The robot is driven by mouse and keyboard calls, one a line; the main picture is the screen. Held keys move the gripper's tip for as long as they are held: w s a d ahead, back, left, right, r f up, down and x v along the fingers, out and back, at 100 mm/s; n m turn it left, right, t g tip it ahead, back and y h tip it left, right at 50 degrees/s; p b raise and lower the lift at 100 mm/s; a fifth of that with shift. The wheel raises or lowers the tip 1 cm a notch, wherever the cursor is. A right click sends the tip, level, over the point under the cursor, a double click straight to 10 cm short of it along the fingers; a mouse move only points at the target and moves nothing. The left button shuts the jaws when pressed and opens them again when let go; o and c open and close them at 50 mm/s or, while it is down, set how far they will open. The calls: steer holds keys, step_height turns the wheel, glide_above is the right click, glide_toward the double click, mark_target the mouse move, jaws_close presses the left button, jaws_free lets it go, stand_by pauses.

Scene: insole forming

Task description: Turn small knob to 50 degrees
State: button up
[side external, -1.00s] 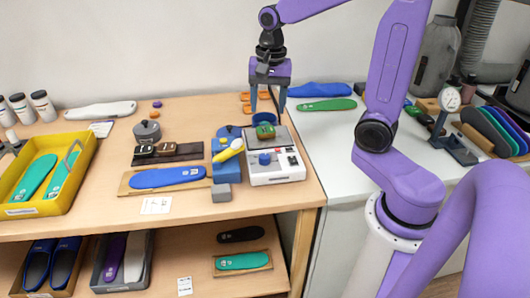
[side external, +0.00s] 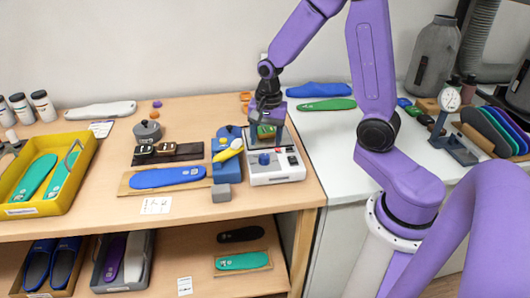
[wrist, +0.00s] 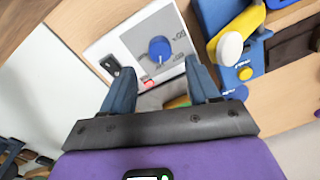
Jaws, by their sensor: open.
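The small blue knob (side external: 264,158) sits on the grey panel of the white control box (side external: 277,177). In the wrist view the knob (wrist: 159,49) has small dark markings beside it on the panel, too small to read. My gripper (side external: 266,143) is over the rear part of the box, behind the knob. In the wrist view its two fingers (wrist: 159,76) are spread apart, with nothing held between them. The knob lies just beyond the fingertips, apart from them. A green and orange piece at the back of the box is partly hidden by my gripper.
The box has a red button (wrist: 148,84) and a black switch (wrist: 110,65). A blue stand with a yellow-handled tool (side external: 228,150) stands close at its left. A blue insole (side external: 167,177) lies farther left. The white counter to the right has free room.

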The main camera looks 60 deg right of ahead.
mark_target(265, 155)
steer(key=shift+w+f, duration=0.1)
steer(key=shift+f, duration=2.65)
steer(key=c, duration=1)
steer(key=shift+c, duration=0.2)
